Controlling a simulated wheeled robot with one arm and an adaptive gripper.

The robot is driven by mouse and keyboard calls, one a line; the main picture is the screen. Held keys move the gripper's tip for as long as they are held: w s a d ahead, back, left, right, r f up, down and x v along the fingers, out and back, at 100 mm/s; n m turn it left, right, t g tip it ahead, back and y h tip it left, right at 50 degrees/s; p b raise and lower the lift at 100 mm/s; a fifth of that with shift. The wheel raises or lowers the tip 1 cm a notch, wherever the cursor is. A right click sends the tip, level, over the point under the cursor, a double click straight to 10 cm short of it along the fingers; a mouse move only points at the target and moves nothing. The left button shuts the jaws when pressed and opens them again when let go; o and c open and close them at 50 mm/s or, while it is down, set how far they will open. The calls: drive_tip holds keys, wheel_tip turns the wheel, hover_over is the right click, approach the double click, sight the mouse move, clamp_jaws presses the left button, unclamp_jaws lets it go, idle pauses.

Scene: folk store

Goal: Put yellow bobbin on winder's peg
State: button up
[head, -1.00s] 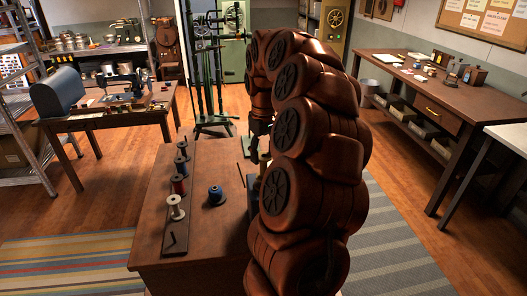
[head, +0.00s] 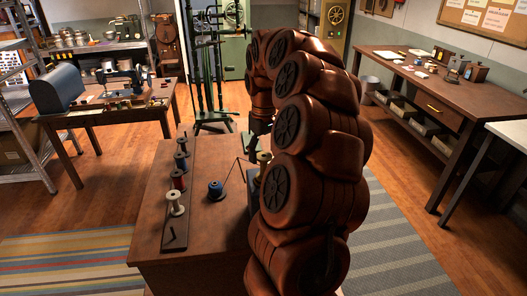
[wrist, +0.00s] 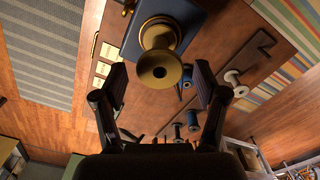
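The yellow bobbin (wrist: 160,68) shows in the wrist view with its near flange facing the camera, just beyond and between my fingertips. It also shows in the head view (head: 264,157), partly behind my arm. Its far end overlaps a blue block (wrist: 194,22), which looks like part of the winder. I cannot tell whether it sits on a peg. My gripper (wrist: 160,80) is open, with a finger on each side and a visible gap to the bobbin. In the head view my arm hides most of this area.
A dark rack (head: 174,236) along the bench's left holds several bobbins, with a bare hooked peg at its near end. A blue bobbin (head: 215,190) stands right of it. The bench's front (head: 215,240) is clear. A sewing machine table (head: 110,110) stands at left.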

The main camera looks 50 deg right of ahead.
drive_tip(key=shift+o, duration=0.7)
wheel_tip(320, 180, up, 12)
idle(0.4)
idle(0.5)
drive_tip(key=shift+a, duration=0.1)
